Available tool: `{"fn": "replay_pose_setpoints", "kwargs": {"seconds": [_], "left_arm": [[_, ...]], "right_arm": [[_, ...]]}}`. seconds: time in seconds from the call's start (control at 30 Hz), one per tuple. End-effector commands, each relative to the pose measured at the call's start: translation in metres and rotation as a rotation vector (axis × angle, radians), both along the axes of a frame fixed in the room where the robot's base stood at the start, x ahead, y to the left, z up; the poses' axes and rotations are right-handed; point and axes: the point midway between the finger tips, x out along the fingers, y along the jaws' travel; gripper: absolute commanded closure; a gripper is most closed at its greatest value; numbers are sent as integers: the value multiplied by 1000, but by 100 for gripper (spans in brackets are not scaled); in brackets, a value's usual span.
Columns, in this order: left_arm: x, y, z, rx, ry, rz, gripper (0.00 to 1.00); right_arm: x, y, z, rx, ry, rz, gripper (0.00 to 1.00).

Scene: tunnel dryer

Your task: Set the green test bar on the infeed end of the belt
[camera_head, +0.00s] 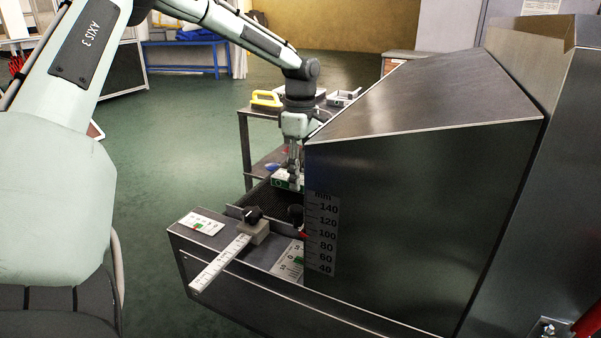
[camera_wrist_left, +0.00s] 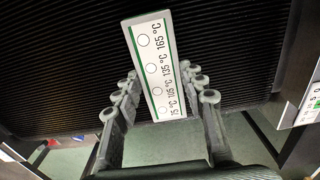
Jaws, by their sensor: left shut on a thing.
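The green test bar (camera_head: 281,183) shows in the head view at the belt's open end, partly behind my left gripper (camera_head: 293,184). In the left wrist view, the bar (camera_wrist_left: 153,62) shows a white face with round spots and temperatures, and green edges. It stands out between the fingers of my left gripper (camera_wrist_left: 160,100), which is shut on it. The dark ribbed belt (camera_wrist_left: 60,60) fills the background behind the bar; it also shows in the head view (camera_head: 262,196). I cannot tell whether the bar touches the belt. My right gripper is not in view.
The steel dryer hood (camera_head: 420,150) stands close on the right of the gripper. In front are a white ruler (camera_head: 218,264), a clamp block with a black knob (camera_head: 254,229) and a label card (camera_head: 200,224). A cart (camera_head: 246,125) with a yellow-handled item (camera_head: 266,98) stands behind.

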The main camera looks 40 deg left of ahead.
Motion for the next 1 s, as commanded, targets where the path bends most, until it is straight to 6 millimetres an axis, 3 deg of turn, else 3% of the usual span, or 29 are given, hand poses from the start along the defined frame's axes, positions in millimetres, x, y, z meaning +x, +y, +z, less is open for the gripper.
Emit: {"fn": "replay_pose_setpoints", "kwargs": {"seconds": [0.2,0.23,0.4,0.77,1.0], "left_arm": [[0,0,-2,-1,1,0,91],[0,0,-3,0,1,0,58],[-1,0,-2,0,1,0,39],[0,0,4,0,0,0,39],[1,0,46,-1,-4,0,39]], "right_arm": [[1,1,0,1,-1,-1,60],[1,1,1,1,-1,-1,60],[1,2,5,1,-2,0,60],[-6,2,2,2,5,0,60],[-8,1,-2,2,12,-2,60]]}}
